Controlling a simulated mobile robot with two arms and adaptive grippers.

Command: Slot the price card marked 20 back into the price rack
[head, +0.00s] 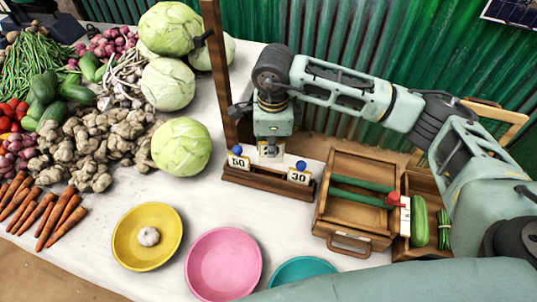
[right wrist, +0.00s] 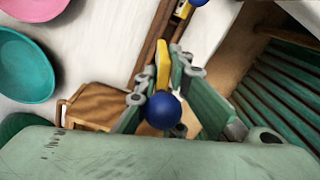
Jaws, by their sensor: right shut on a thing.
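The price rack (head: 265,185) is a low brown wooden bar on the white table. My right gripper (head: 271,143) points down over the rack's middle, shut on a price card (head: 270,153) between those two. The right wrist view shows the held card's yellow edge (right wrist: 163,62) and blue knob (right wrist: 163,111) between the fingers. Its number is not readable, and I cannot tell whether its lower edge touches the rack. My left gripper is out of view.
A wooden post (head: 217,75) stands just left of my right gripper. A wooden tray (head: 357,185) with green bars is to the right. Yellow (head: 125,250), pink (head: 225,265) and teal (head: 300,272) plates lie in front. A cabbage (head: 181,147) sits left of the rack.

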